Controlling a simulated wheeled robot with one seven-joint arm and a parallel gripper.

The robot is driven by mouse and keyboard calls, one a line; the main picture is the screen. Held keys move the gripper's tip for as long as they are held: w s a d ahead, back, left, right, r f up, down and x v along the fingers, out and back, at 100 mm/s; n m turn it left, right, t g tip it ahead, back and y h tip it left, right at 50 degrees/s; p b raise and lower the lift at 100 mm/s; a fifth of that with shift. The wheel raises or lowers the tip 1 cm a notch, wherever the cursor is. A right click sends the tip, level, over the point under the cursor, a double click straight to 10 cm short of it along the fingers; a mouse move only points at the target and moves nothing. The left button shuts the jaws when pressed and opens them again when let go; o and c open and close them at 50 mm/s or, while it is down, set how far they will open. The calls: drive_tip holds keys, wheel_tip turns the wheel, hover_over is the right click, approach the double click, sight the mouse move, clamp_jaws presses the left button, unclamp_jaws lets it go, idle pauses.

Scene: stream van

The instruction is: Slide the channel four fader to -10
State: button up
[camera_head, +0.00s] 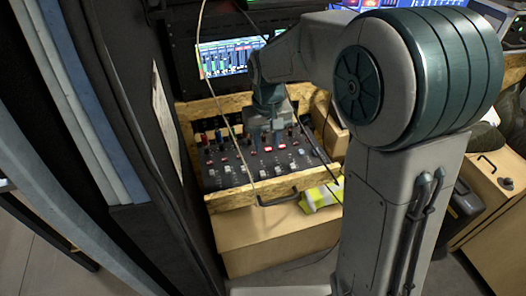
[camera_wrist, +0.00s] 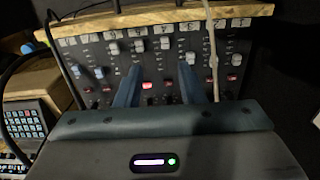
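The mixer panel (camera_head: 225,178) lies in a wooden frame, with rows of knobs, red buttons and pale fader caps. In the wrist view its small number labels appear upside down along the far edge, hard to read. The fourth strip from the right has a pale fader cap (camera_wrist: 165,43), which looks like channel four if the count starts at the right. My gripper (camera_wrist: 160,68) is open, its two dark blue fingers apart over the panel, pointing toward that strip. Nothing shows between the fingertips. I cannot tell whether they touch the panel. The head view shows my gripper (camera_head: 266,140) above the mixer.
A wooden rail (camera_head: 250,198) with a black handle borders the mixer's near side. A cable (camera_wrist: 211,50) crosses the panel right of my fingers. A lit screen (camera_head: 225,58) stands behind. A keypad device (camera_wrist: 25,122) is at the wrist view's left. A yellow vest (camera_head: 320,195) lies by the rail.

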drive_tip(key=a+r, duration=0.1)
approach(263, 173)
wheel_tip(263, 173, down, 8)
drive_tip(key=shift+a+f+p, duration=0.1)
drive_tip(key=shift+p, duration=0.2)
clamp_jaws()
